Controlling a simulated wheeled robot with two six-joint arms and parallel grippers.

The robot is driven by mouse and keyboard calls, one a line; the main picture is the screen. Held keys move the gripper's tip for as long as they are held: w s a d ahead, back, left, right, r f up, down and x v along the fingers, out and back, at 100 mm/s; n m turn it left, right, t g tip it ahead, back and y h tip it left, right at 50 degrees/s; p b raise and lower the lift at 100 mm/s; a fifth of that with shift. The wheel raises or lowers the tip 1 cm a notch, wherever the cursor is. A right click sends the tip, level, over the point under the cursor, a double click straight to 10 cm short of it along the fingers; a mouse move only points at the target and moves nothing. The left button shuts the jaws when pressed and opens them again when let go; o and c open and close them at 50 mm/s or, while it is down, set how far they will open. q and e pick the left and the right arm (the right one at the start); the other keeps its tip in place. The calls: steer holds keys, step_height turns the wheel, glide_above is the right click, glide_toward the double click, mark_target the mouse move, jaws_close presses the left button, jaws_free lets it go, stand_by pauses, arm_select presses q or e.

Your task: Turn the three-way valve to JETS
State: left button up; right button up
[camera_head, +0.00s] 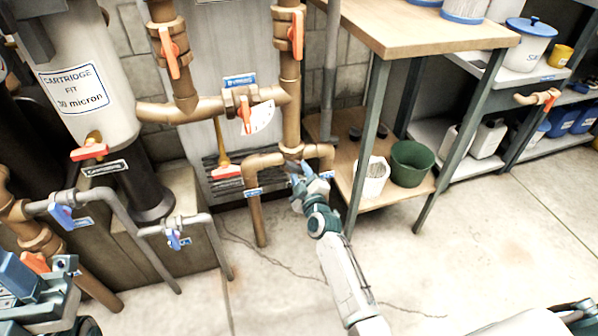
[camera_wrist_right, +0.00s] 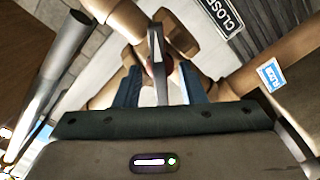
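The three-way valve (camera_head: 291,153) sits where a copper pipe splits into two lower branches, each with a small blue label. Its body is partly hidden by my right gripper (camera_head: 307,176) in the head view. In the right wrist view, a thin grey lever (camera_wrist_right: 157,62) with a red spot behind it stands between the two blue fingers of my right gripper (camera_wrist_right: 160,92). The fingers are apart, with gaps visible on both sides of the lever.
Another valve with an orange handle (camera_head: 245,117) and white dial is higher on the pipes. A wooden bench (camera_head: 400,25) stands right, with a green bucket (camera_head: 412,162) on its lower shelf. A filter housing (camera_head: 88,85) stands left. The floor in front is clear.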

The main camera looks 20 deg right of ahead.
jaws_close()
steer(key=n+b, duration=0.1)
steer(key=n, duration=0.2)
steer(key=shift+f, duration=0.2)
steer(key=n+b, duration=0.3)
steer(key=shift+f+n+b, duration=0.1)
steer(key=shift+n+b, duration=0.2)
steer(key=shift+n, duration=0.1)
steer(key=shift+n+b, duration=0.35)
steer(key=shift+n, duration=0.35)
steer(key=shift+r, duration=0.25)
steer(key=shift+o, duration=0.9)
jaws_free()
